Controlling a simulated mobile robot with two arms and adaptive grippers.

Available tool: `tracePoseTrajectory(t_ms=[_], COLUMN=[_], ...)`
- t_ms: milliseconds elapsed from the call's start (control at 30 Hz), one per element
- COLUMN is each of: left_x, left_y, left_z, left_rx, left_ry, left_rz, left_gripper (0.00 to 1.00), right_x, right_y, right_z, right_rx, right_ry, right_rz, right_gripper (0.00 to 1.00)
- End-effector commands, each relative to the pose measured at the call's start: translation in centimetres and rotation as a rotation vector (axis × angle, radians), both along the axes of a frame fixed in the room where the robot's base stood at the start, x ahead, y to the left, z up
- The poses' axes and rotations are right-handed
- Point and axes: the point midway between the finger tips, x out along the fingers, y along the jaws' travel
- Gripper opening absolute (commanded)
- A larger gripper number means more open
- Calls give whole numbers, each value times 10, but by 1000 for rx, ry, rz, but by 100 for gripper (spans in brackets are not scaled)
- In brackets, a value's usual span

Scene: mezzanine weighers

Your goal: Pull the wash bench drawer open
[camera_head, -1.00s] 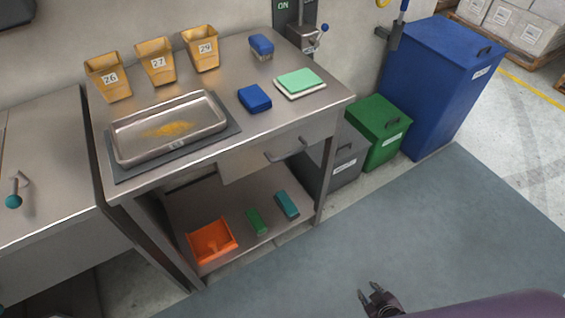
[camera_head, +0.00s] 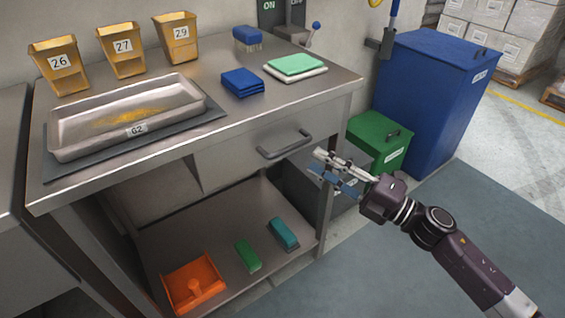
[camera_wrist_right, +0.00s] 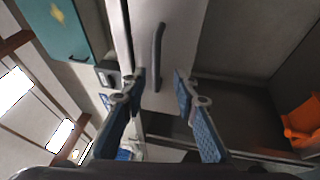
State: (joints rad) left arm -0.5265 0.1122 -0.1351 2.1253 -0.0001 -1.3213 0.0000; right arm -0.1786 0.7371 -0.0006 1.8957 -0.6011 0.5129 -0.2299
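The wash bench drawer (camera_head: 233,160) is a grey metal front under the right part of the steel bench top (camera_head: 318,92). It looks shut. Its dark bar handle (camera_head: 285,146) runs along the front, and the handle also shows in the right wrist view (camera_wrist_right: 158,57), upright between my fingers' lines. My right gripper (camera_head: 318,164) is open just in front and to the right of the handle, apart from it. In the right wrist view the blue-padded fingers (camera_wrist_right: 160,78) are spread with nothing between them. My left gripper is not in view.
The lower shelf (camera_head: 215,228) holds an orange dustpan (camera_head: 194,283) and brushes. Green (camera_head: 376,135) and blue bins (camera_head: 440,90) stand at right.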

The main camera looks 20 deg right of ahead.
Motion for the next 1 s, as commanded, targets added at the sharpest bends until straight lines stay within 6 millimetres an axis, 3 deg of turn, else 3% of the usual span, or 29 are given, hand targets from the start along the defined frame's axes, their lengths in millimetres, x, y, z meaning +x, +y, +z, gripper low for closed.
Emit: tracePoseTrajectory(t_ms=[167,700,1000], left_x=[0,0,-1], left_y=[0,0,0], left_z=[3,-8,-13], left_rx=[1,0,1], left_ry=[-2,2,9], left_rz=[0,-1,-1], left_gripper=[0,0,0], right_x=[-2,45,52], right_y=[10,52,59], right_z=[7,18,19], right_rx=[-21,-18,-18], right_ry=[-29,-26,-24], right_rz=[25,21,22], right_gripper=[27,27,27])
